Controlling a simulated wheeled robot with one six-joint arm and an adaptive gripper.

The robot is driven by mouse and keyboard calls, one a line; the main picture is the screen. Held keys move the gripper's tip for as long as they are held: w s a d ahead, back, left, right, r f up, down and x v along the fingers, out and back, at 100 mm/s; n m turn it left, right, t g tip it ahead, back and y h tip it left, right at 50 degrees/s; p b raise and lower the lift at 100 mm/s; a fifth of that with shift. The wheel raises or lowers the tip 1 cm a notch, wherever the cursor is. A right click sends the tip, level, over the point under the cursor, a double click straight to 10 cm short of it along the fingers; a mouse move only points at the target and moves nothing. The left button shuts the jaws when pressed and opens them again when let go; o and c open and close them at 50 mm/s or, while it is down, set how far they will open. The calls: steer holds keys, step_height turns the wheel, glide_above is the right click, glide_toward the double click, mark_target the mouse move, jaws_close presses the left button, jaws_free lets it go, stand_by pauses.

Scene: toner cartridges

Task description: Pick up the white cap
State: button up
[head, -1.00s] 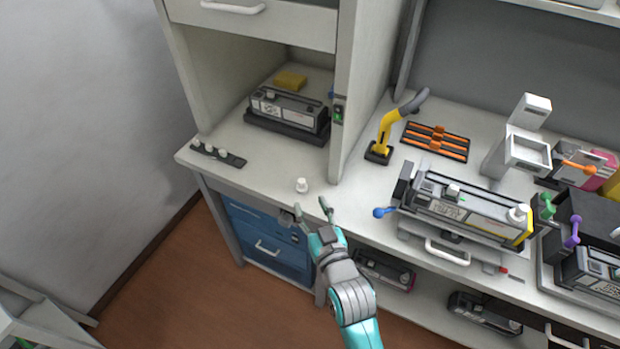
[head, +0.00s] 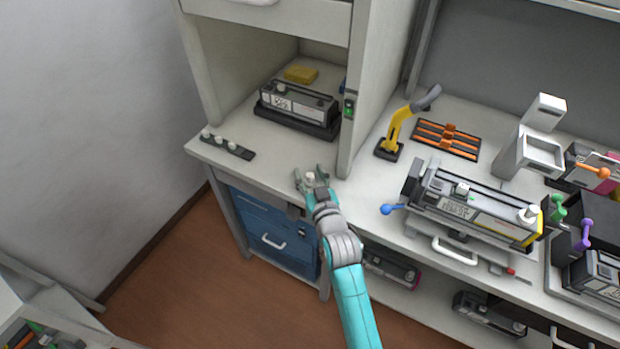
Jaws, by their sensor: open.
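The small white cap (head: 310,177) stands on the pale worktop near its front edge, left of the upright panel. My gripper (head: 310,173) is open, with its two fingers reaching to either side of the cap. I cannot tell whether a finger touches it. The lower part of the cap is partly hidden by my gripper.
A dark strip with several white caps (head: 228,146) lies on the worktop (head: 268,160) to the left. A toner cartridge (head: 298,103) sits on a black base behind. The upright panel (head: 372,100) stands close on the right. A blue drawer unit (head: 262,228) is below.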

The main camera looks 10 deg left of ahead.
steer(key=c, duration=0.9)
steer(key=shift+r, duration=0.1)
